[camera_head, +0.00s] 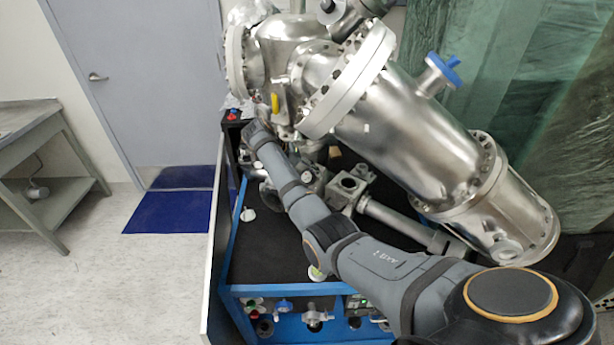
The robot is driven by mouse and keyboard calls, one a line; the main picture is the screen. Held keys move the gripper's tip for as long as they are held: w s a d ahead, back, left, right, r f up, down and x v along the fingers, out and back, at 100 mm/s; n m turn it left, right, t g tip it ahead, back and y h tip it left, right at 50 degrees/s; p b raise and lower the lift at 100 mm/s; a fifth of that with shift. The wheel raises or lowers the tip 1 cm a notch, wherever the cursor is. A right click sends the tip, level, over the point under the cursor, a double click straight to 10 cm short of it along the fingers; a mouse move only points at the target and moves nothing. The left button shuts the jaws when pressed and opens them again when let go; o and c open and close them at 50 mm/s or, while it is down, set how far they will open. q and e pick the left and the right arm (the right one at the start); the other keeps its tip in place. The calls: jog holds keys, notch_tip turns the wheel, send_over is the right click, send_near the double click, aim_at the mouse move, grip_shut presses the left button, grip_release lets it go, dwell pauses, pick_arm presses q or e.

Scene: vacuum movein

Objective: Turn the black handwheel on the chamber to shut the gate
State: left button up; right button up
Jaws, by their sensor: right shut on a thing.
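The steel chamber (408,135) lies tilted across the upper middle and right, above a black-topped bench. My right arm comes in from the bottom right and reaches to the chamber's lower left side. My right gripper (257,132) is at its far end, below the large left flange. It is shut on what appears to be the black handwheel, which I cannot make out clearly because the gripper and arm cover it. The gate inside the chamber is hidden. My left gripper is not in view.
The black bench top (268,250) has a blue frame with knobs and valves along its front. Steel pipe fittings (347,188) stand close beside my right arm. A green-grey table (40,165) and a blue floor mat (170,212) are at left. The floor between is clear.

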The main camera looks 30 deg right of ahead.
dwell(0.5)
jog(key=o, duration=1.2)
jog(key=shift+c, duration=0.2)
jog(key=w+a+r, duration=0.2)
jog(key=a, duration=0.5)
jog(key=w+a+r, duration=0.1)
jog(key=a+r, duration=0.1)
jog(key=a, duration=0.5)
jog(key=shift+w+a, duration=0.2)
jog(key=shift+w, duration=0.2)
